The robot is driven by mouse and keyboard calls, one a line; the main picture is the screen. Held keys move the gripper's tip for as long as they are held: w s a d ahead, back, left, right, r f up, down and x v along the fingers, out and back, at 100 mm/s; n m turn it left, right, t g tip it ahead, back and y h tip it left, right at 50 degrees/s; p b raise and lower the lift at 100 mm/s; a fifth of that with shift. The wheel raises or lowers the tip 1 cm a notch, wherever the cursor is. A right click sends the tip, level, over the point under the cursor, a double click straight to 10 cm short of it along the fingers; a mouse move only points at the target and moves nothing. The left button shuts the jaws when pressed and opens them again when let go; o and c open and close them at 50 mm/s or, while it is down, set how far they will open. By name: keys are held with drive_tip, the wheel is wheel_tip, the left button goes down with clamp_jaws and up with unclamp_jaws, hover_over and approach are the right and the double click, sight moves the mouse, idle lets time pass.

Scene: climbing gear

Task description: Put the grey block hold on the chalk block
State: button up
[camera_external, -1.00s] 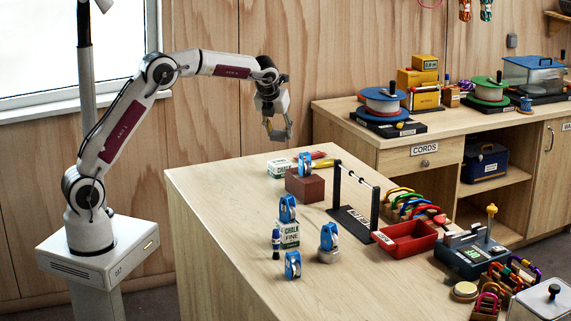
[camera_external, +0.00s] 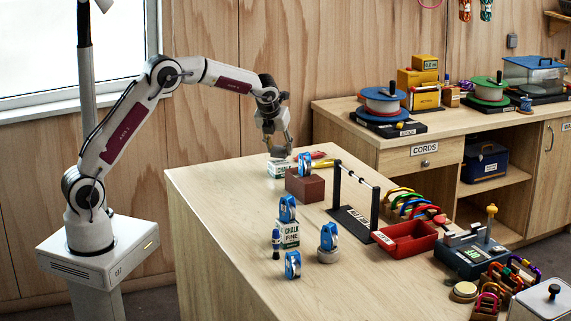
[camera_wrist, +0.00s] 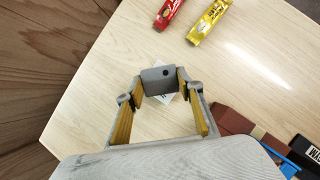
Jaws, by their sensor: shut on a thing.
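The grey block hold (camera_wrist: 158,80), with a dark hole in its face, sits between the fingertips in the wrist view. My gripper (camera_external: 279,150) is shut on it; in the wrist view the gripper (camera_wrist: 160,86) has both pads against its sides. The white chalk block (camera_external: 279,170) with green lettering lies on the table just under my gripper. In the wrist view only a small part of the chalk block (camera_wrist: 163,99) shows below the hold. The hold is over the chalk block; I cannot tell whether they touch.
A red bar (camera_wrist: 170,12) and a yellow bar (camera_wrist: 208,22) lie close by. A brown block (camera_external: 305,188) with a blue pulley (camera_external: 304,164) on it stands to the right. Nearer the camera, another blue pulley (camera_external: 287,209) sits on a CHALK FINE box (camera_external: 289,235). The table's left part is clear.

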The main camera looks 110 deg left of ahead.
drive_tip(key=shift+f, duration=0.95)
drive_tip(key=shift+f, duration=0.15)
drive_tip(key=o, duration=1.1)
drive_tip(key=shift+v, duration=3.9)
drive_tip(key=shift+a, duration=0.1)
